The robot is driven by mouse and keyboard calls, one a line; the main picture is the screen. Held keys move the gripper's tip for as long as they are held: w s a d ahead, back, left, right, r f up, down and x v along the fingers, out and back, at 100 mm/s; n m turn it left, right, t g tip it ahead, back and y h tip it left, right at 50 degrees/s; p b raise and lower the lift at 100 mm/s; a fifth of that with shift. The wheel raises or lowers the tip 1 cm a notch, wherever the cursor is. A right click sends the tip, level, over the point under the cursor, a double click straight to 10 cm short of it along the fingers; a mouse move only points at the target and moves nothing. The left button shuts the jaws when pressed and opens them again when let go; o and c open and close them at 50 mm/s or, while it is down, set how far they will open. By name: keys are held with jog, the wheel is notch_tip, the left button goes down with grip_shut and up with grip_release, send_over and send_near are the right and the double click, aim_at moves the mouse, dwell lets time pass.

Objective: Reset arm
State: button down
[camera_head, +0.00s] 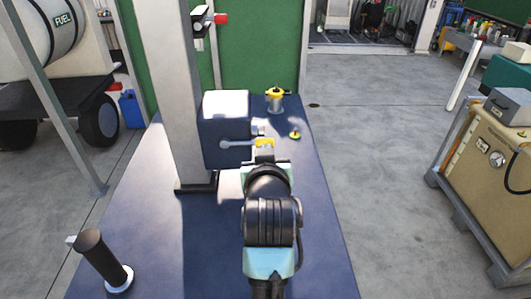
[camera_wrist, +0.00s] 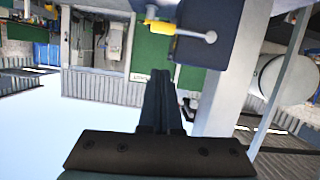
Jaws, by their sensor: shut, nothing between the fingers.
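My gripper (camera_head: 265,157) is in front of the dark blue box on the blue platform in the head view. In the wrist view, which appears upside down, its two dark fingers (camera_wrist: 160,73) are together with nothing between them. The blue box (camera_head: 225,130) has a grey lever (camera_head: 236,144) with a ball end, and a yellow part (camera_head: 264,142) shows just beyond my gripper. In the wrist view the yellow part (camera_wrist: 162,28) and the lever (camera_wrist: 195,34) lie beyond the fingertips, apart from them. My arm partly hides the platform.
A grey post (camera_head: 175,90) rises beside the box. A yellow-topped fitting (camera_head: 276,100) and a small yellow-green piece (camera_head: 295,134) are on the platform (camera_head: 315,235). A black cylinder (camera_head: 103,258) leans at front left. A tan tank (camera_head: 490,160) stands right; the floor between is clear.

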dwell(0.3)
jog(key=s+a+r+t, duration=0.1)
jog(key=s+r+t, duration=0.2)
jog(key=r, duration=0.9)
jog(key=s+r+t, duration=0.4)
jog(key=r, duration=0.7)
jog(key=s+a+r+t, duration=0.1)
jog(key=s+r+t, duration=0.5)
jog(key=s+r, duration=0.8)
jog(key=shift+s+r+m, duration=0.3)
jog(key=shift+s+r, duration=0.1)
jog(key=shift+r, duration=0.55)
jog(key=shift+a, duration=0.1)
